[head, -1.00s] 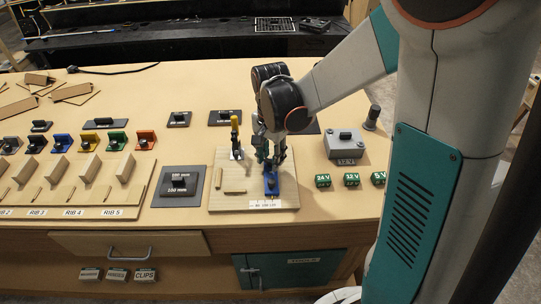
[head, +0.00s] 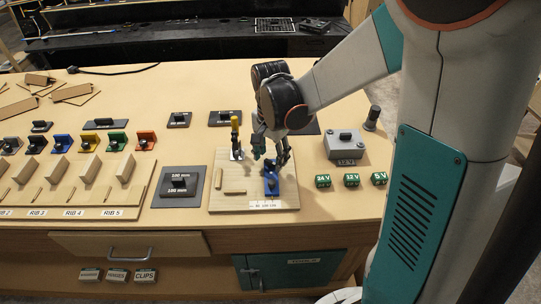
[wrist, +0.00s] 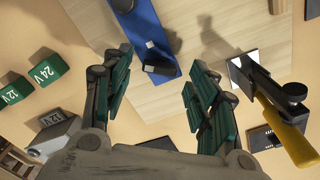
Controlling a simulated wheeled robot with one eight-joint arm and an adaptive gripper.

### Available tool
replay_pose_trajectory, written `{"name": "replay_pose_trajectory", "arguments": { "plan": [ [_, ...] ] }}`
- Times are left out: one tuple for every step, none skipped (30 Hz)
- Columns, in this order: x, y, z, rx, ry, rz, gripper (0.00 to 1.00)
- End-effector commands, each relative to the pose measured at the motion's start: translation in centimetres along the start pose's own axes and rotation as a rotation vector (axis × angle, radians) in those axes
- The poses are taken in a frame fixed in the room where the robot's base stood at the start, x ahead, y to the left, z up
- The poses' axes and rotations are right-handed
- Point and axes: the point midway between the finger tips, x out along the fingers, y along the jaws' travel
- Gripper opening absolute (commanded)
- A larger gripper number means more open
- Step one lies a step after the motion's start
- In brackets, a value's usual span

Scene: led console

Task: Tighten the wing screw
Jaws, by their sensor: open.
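A blue fixture (head: 271,186) stands on the wooden board (head: 228,203), and its blue strip (wrist: 148,30) shows at the top of the wrist view. A dark block-like piece (wrist: 160,68) and a small pale piece sit on the strip. I cannot tell for sure which part is the wing screw. My gripper (head: 271,158) is just above and behind the fixture, pointing down. In the wrist view my gripper (wrist: 158,88) has its green-padded fingers wide apart, with nothing between them. The dark piece lies beyond the fingertips, apart from them.
A yellow-handled clamp (head: 235,136) stands upright close to my gripper's left, on the same board. A grey 12V box (head: 344,146) and green voltage blocks (head: 351,180) are to the right. A 150 mm block (head: 180,184) lies left of the board.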

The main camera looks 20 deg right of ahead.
Motion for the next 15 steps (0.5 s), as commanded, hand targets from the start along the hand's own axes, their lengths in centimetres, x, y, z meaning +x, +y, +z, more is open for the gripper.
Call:
{"name": "replay_pose_trajectory", "arguments": {
  "plan": [
    [-0.5,0.0,0.0,0.0,0.0,0.0,0.53],
    [-0.9,0.0,0.0,0.0,0.0,0.0,0.53],
    [-1.5,0.1,0.0,0.0,0.0,0.0,0.53],
    [-2.0,0.1,0.0,0.0,0.0,0.0,0.53],
    [-2.5,0.1,0.0,0.0,0.0,0.0,0.53],
    [-3.3,0.1,0.0,0.0,0.0,0.0,0.53],
    [-4.0,0.0,0.0,0.0,0.0,0.0,0.53],
    [-4.6,0.1,0.1,0.0,0.0,0.0,0.53],
    [-5.4,0.0,0.0,0.0,0.0,0.0,0.53],
    [-6.0,0.0,0.0,0.0,0.0,0.0,0.53],
    [-6.6,0.1,0.0,0.0,0.0,0.0,0.53],
    [-7.3,0.0,0.0,0.0,0.0,0.0,0.53],
    [-7.8,0.0,0.0,0.0,0.0,0.0,0.53],
    [-8.3,0.0,0.0,0.0,0.0,0.0,0.53],
    [-8.9,0.0,0.0,0.0,0.0,0.0,0.53]
  ]
}}
